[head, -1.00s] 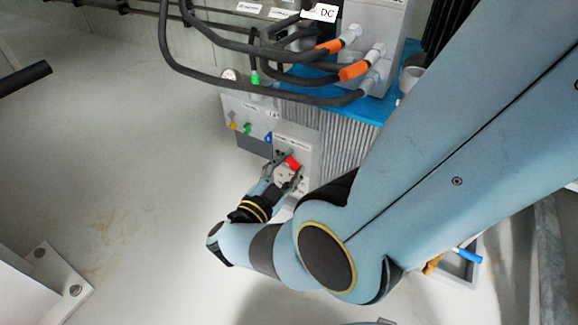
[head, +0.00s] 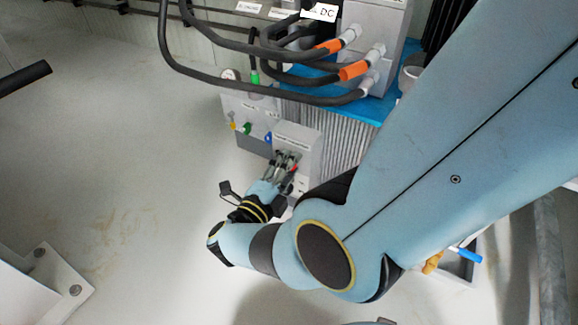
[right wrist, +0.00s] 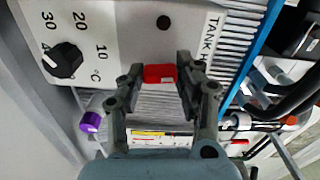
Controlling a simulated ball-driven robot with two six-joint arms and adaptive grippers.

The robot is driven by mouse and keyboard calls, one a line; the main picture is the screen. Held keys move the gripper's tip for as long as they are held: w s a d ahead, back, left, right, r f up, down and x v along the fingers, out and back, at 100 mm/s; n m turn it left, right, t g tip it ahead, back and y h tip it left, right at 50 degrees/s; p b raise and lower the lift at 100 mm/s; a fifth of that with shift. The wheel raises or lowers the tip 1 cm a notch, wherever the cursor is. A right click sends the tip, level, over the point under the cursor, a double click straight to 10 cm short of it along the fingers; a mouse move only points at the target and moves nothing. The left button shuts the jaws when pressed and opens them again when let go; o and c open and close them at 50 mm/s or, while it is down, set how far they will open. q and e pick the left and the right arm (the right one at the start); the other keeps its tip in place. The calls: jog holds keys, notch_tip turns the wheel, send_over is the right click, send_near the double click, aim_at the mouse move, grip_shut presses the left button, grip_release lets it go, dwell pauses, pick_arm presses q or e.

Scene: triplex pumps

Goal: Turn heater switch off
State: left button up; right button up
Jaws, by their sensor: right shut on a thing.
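The heater switch, a small red block (right wrist: 160,73), sits on the pale panel (right wrist: 125,25) lettered "TANK H…", with the rest of the lettering hidden. My right gripper (right wrist: 159,82) is shut on the red switch, one finger at each side in the right wrist view. In the head view my right gripper (head: 286,158) is at the front of the grey heater box (head: 300,138), and its fingers mostly hide the switch. The switch's on or off position cannot be told. My left gripper is not in view.
A black dial knob (right wrist: 62,58) with a °C scale is on the same panel. Yellow, green and blue valve handles (head: 247,128) sit on the neighbouring box. Thick black cables (head: 250,90) with orange connectors hang above. Open floor (head: 110,170) lies to the left.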

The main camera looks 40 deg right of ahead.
jog(key=shift+m, duration=0.6)
jog(key=shift+s+f, duration=0.1)
jog(key=o, duration=1.1)
jog(key=shift+o, duration=0.2)
